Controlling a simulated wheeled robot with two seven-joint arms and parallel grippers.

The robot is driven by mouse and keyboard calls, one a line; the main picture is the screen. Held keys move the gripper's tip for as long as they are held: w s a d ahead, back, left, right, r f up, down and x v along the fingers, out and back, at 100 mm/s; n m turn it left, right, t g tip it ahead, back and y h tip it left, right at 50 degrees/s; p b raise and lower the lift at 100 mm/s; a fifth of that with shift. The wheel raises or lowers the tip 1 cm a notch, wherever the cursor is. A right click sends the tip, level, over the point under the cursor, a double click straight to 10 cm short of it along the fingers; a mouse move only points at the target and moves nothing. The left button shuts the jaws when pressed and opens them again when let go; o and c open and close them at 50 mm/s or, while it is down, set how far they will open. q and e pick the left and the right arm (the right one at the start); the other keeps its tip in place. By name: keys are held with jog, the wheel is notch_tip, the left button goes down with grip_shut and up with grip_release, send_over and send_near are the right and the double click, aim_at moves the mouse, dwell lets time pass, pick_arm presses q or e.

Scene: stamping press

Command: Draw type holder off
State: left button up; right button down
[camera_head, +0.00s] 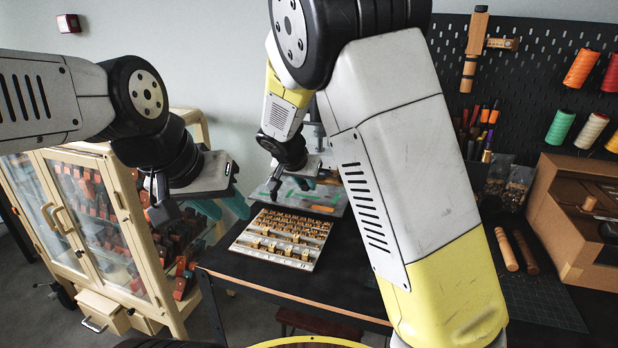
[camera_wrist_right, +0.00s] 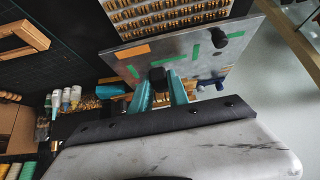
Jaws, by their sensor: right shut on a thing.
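A flat grey plate (camera_wrist_right: 190,62) with green and orange strips and dark knobs lies beyond my right gripper in the right wrist view. It also shows in the head view (camera_head: 333,199), partly behind my right arm. My right gripper (camera_wrist_right: 160,88) has its teal fingers closed on a small black block (camera_wrist_right: 157,75), apparently the type holder's handle. I cannot tell how it joins the plate, and the rest of the type holder is not clearly visible. My left gripper (camera_head: 222,207) is empty, its teal fingers apart, left of the table and in front of the cabinet.
A tray (camera_head: 243,243) of brass type lies on the black table (camera_head: 320,284), just in front of the plate. A glazed wooden cabinet (camera_head: 107,155) stands left. Thread spools (camera_head: 560,126), wooden handles (camera_head: 507,249) and a wooden box (camera_head: 556,215) are at the right.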

jog(key=shift+s+a, duration=0.2)
jog(key=shift+s, duration=0.4)
jog(key=shift+s+a, duration=0.2)
jog(key=shift+s, duration=0.4)
jog(key=shift+d, duration=0.1)
